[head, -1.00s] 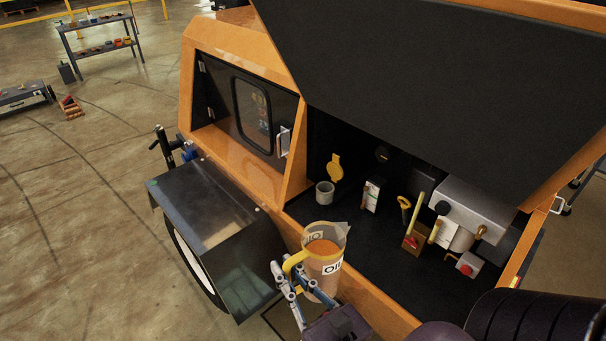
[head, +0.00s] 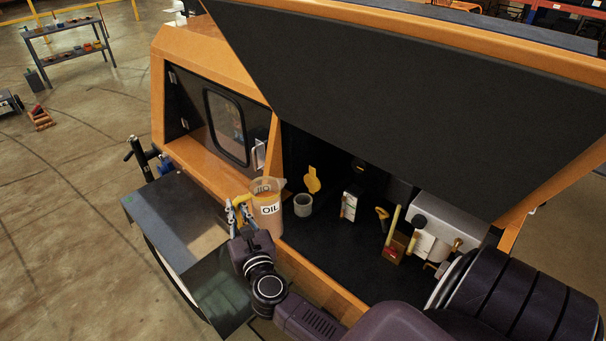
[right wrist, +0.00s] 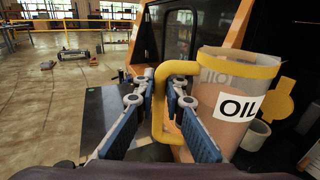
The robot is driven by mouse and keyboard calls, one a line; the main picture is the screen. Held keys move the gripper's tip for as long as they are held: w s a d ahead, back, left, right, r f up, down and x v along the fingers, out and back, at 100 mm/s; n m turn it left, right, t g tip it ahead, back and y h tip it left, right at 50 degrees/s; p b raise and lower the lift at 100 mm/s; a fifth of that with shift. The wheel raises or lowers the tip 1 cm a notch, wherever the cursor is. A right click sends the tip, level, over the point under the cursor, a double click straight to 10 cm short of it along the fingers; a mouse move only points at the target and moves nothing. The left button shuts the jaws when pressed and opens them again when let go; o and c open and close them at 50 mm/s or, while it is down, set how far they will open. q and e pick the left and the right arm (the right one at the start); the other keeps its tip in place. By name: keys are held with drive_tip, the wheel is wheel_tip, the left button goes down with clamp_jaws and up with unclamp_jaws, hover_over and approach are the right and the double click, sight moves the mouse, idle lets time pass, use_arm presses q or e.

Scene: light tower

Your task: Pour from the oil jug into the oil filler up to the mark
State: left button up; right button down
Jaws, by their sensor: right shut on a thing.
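The oil jug (head: 268,213) is a translucent jug with brown oil, a yellow handle and an OIL label. My right gripper (head: 236,213) is shut on its handle and holds it upright at the front edge of the open engine bay. In the right wrist view the jug (right wrist: 228,103) stands at the right, with the handle between the fingers (right wrist: 160,100). The oil filler, a short grey open neck (head: 303,206) with a yellow flipped-up cap (head: 312,180), is just right of the jug. The inside of the neck and any mark are not readable. My left gripper is out of view.
The raised black hood (head: 400,90) hangs over the bay. Right of the filler are a small white-faced box (head: 349,205), a yellow-handled dipstick (head: 382,213) and a grey metal unit (head: 445,222). A dark fender (head: 180,220) lies left of the jug.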

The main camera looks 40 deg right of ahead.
drive_tip(key=w+r+h+p, duration=0.1)
drive_tip(key=w, duration=0.7)
drive_tip(key=shift+w+d+r+m+g+h, duration=0.15)
drive_tip(key=shift+d+r+m+g+h, duration=0.15)
drive_tip(key=shift+d+r+m, duration=0.15)
drive_tip(key=shift+f, duration=0.2)
